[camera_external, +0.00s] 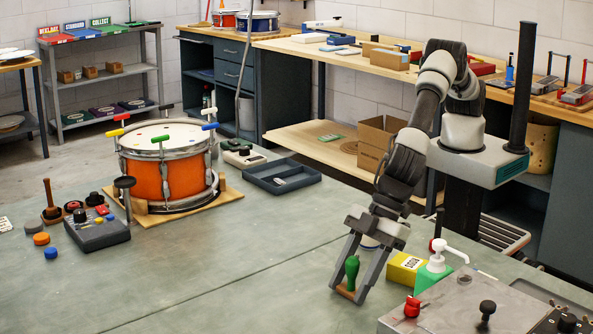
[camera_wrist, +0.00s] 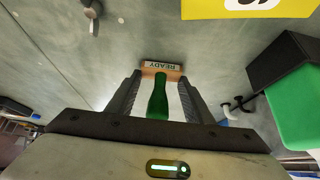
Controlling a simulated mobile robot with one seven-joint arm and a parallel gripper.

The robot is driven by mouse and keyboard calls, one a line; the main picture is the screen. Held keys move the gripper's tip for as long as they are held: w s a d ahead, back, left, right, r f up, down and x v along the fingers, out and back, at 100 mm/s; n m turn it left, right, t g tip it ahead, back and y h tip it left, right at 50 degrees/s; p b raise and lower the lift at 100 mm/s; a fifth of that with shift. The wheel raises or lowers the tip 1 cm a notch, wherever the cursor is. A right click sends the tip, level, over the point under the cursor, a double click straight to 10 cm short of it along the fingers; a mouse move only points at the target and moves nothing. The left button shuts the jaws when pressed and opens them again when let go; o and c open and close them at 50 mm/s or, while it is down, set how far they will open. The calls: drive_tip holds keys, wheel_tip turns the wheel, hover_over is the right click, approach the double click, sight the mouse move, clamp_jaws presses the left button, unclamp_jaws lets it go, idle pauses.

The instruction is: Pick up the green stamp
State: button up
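The green stamp (camera_external: 352,269) has a green handle and a wooden base. It stands on the grey-green bench top near the front. In the wrist view its green handle (camera_wrist: 158,98) points toward me, and its base carries a label reading READY. My gripper (camera_external: 348,290) points down over the stamp, with one finger on each side of the handle. In the wrist view my gripper (camera_wrist: 160,84) shows clear gaps between both fingers and the handle. The fingertips are close to the ends of the base; I cannot tell whether they touch it.
A grey metal case (camera_external: 460,301) with knobs is at the front right. An orange drum (camera_external: 165,176) and a dark tray (camera_external: 283,175) are farther back. The bench left of the stamp is clear.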

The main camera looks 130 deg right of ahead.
drive_tip(key=shift+c, duration=1.4)
